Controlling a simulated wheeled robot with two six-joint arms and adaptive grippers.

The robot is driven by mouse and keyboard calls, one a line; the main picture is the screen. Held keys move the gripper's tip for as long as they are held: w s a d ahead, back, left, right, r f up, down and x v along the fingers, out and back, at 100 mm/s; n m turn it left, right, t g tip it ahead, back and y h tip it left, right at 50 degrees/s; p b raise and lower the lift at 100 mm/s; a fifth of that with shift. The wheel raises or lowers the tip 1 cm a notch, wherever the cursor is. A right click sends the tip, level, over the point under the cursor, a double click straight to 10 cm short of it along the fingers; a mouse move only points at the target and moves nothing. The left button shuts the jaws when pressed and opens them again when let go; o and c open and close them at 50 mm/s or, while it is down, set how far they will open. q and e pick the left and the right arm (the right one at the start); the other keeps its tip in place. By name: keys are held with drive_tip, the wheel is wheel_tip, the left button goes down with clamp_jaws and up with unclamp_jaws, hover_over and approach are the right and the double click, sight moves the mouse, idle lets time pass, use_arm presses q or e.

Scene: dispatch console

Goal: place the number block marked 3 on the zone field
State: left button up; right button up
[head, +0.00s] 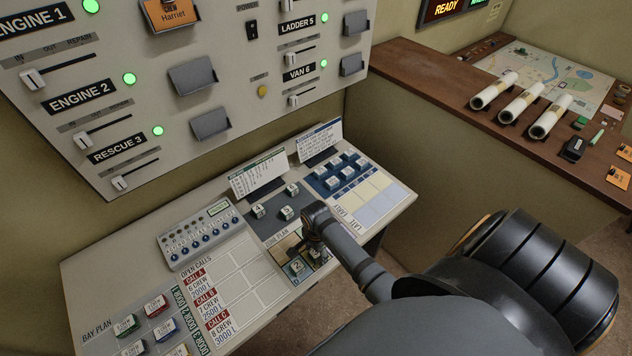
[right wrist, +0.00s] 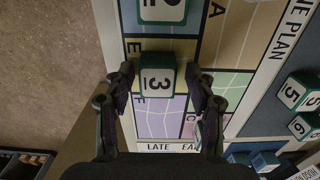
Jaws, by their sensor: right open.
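The number block marked 3 (right wrist: 157,81) is green with a white top. In the right wrist view it sits on the zone plan, over the border around the fields lettered E and F. My right gripper (right wrist: 161,80) is open, with one finger on each side of this block; I cannot tell whether they touch it. In the head view my right gripper (head: 308,235) is over the zone plan (head: 283,246) and hides part of it. A block marked 2 (right wrist: 163,10) stands on the neighbouring field. My left gripper is out of view.
More number blocks, such as the 4 (head: 258,210), stand on a grey area behind the zone plan. Blue blocks (head: 347,172) stand at its right. Two upright cards (head: 258,175) and a keypad box (head: 203,234) are close by. A wall panel (head: 180,70) rises behind.

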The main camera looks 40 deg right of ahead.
drive_tip(key=shift+r, duration=0.35)
wheel_tip(320, 180, up, 12)
drive_tip(key=b, duration=0.2)
